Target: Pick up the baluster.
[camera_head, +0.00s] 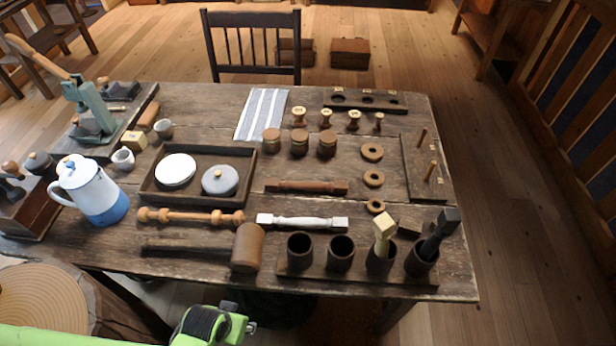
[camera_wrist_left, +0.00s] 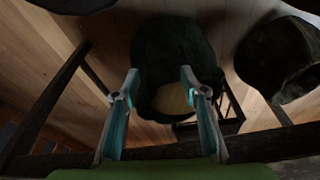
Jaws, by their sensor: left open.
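Three turned wooden pieces lie on the table, and I cannot tell for certain which is the baluster. A white baluster-shaped piece (camera_head: 302,222) with square ends lies behind the row of dark cups. A brown piece (camera_head: 306,187) with squared ends lies farther back. An orange-brown beaded spindle (camera_head: 190,216) lies to the left. My left gripper (camera_wrist_left: 160,78) is open and empty in the left wrist view, pointing at the floor area with none of these pieces in sight. In the head view only my green arm shows at the bottom edge. My right gripper is not in view.
A mallet (camera_head: 247,248) lies near the front edge. The cup rack (camera_head: 357,279), two of its cups holding tools, stands right of it. A tray (camera_head: 150,193) holds two round lids. A blue-white pot (camera_head: 92,190) stands left. The table (camera_head: 455,262) is crowded.

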